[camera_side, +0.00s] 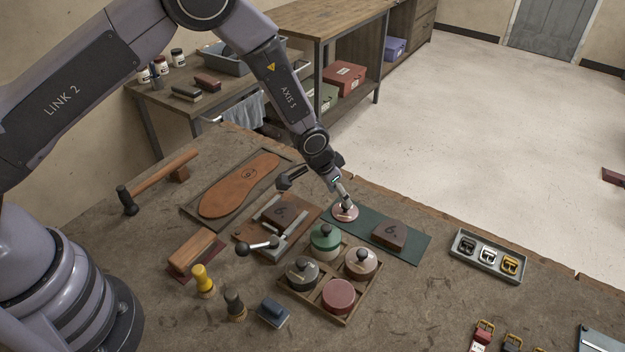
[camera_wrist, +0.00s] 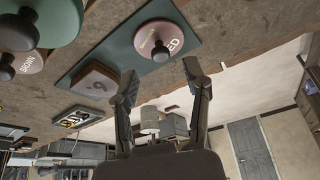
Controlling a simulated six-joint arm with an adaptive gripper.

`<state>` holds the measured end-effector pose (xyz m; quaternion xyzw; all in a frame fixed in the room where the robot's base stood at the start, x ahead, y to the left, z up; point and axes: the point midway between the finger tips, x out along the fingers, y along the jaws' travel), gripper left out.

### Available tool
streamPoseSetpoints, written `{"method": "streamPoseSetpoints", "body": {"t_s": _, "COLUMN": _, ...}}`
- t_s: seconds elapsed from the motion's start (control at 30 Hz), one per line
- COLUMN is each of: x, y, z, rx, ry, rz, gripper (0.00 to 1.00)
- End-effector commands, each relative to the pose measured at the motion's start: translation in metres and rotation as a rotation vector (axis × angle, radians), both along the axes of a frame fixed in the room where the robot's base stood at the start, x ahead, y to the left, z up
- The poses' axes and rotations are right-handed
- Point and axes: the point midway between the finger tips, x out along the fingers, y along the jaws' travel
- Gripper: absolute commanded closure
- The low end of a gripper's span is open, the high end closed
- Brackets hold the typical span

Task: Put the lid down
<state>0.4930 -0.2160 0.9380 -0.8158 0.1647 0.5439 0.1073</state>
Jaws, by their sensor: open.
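The lid (camera_side: 344,212) is a pinkish-red disc with a dark knob. It lies at the left end of the green mat (camera_side: 411,250), and in the wrist view the lid (camera_wrist: 172,33) shows lettering ending in "ED". My gripper (camera_side: 342,190) is just above the lid's knob in the side view. In the wrist view my gripper (camera_wrist: 160,85) has its two fingers apart with nothing between them, and the knob lies beyond their tips. An open red pot (camera_side: 339,296) stands in the wooden crate (camera_side: 314,305).
The crate also holds a green-lidded pot (camera_side: 325,238), a brown-lidded pot (camera_side: 360,264) and a dark-lidded pot (camera_side: 302,273). A brown block (camera_side: 389,235) marked 6 sits on the mat. A clamp fixture (camera_side: 277,222) is left of the lid; a buckle tray (camera_side: 488,256) is at right.

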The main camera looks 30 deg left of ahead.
Motion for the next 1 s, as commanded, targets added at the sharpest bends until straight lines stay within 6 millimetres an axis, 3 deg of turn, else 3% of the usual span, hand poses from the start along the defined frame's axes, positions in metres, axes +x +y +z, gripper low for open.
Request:
{"method": "streamPoseSetpoints", "body": {"t_s": 0.2, "x": -0.017, "y": 0.007, "z": 0.044, "rx": 0.0, "ry": -0.001, "rz": 0.0, "gripper": 0.52}}
{"method": "streamPoseSetpoints", "body": {"t_s": 0.47, "x": -0.025, "y": 0.014, "z": 0.074, "rx": 0.001, "ry": -0.004, "rz": 0.007, "gripper": 0.52}}
{"method": "streamPoseSetpoints", "body": {"t_s": 0.53, "x": -0.026, "y": 0.023, "z": 0.096, "rx": 0.0, "ry": -0.012, "rz": 0.023, "gripper": 0.52}}
{"method": "streamPoseSetpoints", "body": {"t_s": 0.67, "x": -0.038, "y": 0.056, "z": 0.165, "rx": 0.0, "ry": -0.032, "rz": 0.077, "gripper": 0.52}}
{"method": "streamPoseSetpoints", "body": {"t_s": 0.77, "x": -0.064, "y": 0.092, "z": 0.226, "rx": 0.002, "ry": -0.043, "rz": 0.13, "gripper": 0.52}}
{"method": "streamPoseSetpoints", "body": {"t_s": 0.9, "x": -0.12, "y": 0.139, "z": 0.295, "rx": 0.0, "ry": -0.059, "rz": 0.205, "gripper": 0.52}}
{"method": "streamPoseSetpoints", "body": {"t_s": 1.0, "x": -0.17, "y": 0.167, "z": 0.329, "rx": -0.002, "ry": -0.07, "rz": 0.256, "gripper": 0.52}}
